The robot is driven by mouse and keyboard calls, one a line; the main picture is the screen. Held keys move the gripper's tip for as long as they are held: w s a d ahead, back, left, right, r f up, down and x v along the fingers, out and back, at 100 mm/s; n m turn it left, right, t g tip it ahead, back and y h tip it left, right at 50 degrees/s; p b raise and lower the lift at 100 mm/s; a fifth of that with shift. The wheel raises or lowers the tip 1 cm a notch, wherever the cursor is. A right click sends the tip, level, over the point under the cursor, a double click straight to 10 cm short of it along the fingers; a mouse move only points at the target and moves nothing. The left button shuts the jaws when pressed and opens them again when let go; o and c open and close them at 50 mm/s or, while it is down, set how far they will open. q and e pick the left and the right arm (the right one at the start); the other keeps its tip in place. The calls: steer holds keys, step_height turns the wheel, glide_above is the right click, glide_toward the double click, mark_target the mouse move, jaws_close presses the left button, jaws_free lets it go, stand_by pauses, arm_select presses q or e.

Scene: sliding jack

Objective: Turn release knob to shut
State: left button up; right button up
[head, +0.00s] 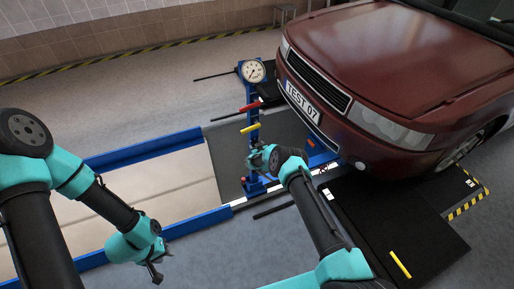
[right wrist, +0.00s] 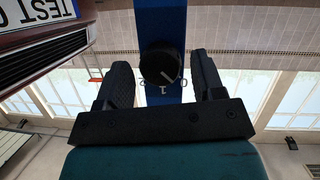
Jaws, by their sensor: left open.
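The release knob (right wrist: 161,62) is a black round knob with a light pointer line, on a blue post (right wrist: 160,20). The marks 1 and 0 show beside its lower edge, and the pointer slants toward the 0. My right gripper (right wrist: 163,78) has one finger on each side of the knob, with gaps showing, so it is open around it. In the head view my right gripper (head: 262,158) is at the blue jack post and hides the knob. My left gripper (head: 155,272) is open and empty at the lower left, away from the jack.
A dark red car (head: 400,60) stands close on the right, its number plate near the post. A round gauge (head: 253,71) tops the post. Red (head: 250,107) and yellow (head: 250,128) handles stick out from it. Blue rails (head: 150,150) border the pit.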

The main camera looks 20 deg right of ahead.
steer(key=shift+o, duration=0.4)
steer(key=v, duration=0.7)
steer(key=shift+s, duration=0.25)
steer(key=shift+a, duration=0.1)
stand_by(0.5)
steer(key=s+a+r+m+g+y, duration=0.1)
steer(key=s+r+g, duration=0.3)
steer(key=s, duration=1.1)
steer(key=s+a+r+m+g+y, duration=0.1)
steer(key=s+r+g, duration=0.3)
steer(key=s, duration=1.1)
steer(key=s+a+r+m+g+y, duration=0.1)
steer(key=s+r+g, duration=0.4)
steer(key=s, duration=1)
steer(key=shift+s+m, duration=0.3)
